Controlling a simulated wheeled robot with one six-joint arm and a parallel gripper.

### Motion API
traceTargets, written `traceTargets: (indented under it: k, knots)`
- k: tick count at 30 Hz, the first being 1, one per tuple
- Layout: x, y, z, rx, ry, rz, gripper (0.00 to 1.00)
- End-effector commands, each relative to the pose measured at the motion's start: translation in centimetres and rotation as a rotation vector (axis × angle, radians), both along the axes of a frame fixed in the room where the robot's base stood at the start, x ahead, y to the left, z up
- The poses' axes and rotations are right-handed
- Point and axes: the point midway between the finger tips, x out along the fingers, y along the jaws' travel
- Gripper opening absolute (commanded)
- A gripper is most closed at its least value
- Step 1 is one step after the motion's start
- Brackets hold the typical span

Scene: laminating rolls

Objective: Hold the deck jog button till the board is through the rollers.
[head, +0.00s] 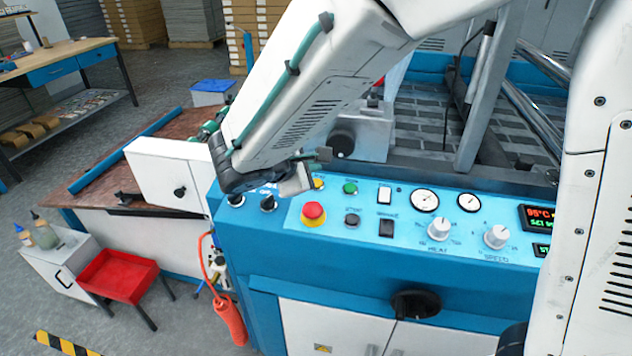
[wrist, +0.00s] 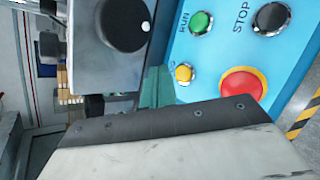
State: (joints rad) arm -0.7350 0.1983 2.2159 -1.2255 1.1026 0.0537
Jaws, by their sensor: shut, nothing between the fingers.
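A small yellow button (head: 319,184) sits on the blue control panel, left of the green RUN button (head: 350,188). It shows uncovered in the wrist view (wrist: 184,72), its label partly hidden. My gripper (head: 302,177) is shut with nothing in it, at the panel's upper left edge beside the yellow button. In the wrist view a teal fingertip (wrist: 156,88) is close beside the yellow button; I cannot tell whether it touches. Chrome rollers (head: 535,110) show at the upper right of the head view. I cannot make out the board.
A red mushroom button (head: 313,213) and a black STOP button (head: 352,220) are close below the yellow one. Gauges, knobs and a red display (head: 540,213) lie rightward. A grey housing with a black knob (head: 342,142) stands behind the panel. A brown-topped table (head: 95,180) is left.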

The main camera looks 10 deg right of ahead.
Motion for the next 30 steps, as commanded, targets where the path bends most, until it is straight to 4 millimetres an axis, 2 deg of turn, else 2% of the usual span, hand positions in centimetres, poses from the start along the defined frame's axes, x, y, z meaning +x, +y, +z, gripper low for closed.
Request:
traceTargets:
  k: [3, 9, 30]
  knots:
    - [0.2, -0.1, -1.3, -0.001, 0.002, -0.001, 0.00]
    - [0.5, -0.2, -2.1, 0.001, -0.001, -0.001, 0.00]
    - [0.5, -0.2, -2.2, 0.001, 0.000, 0.000, 0.00]
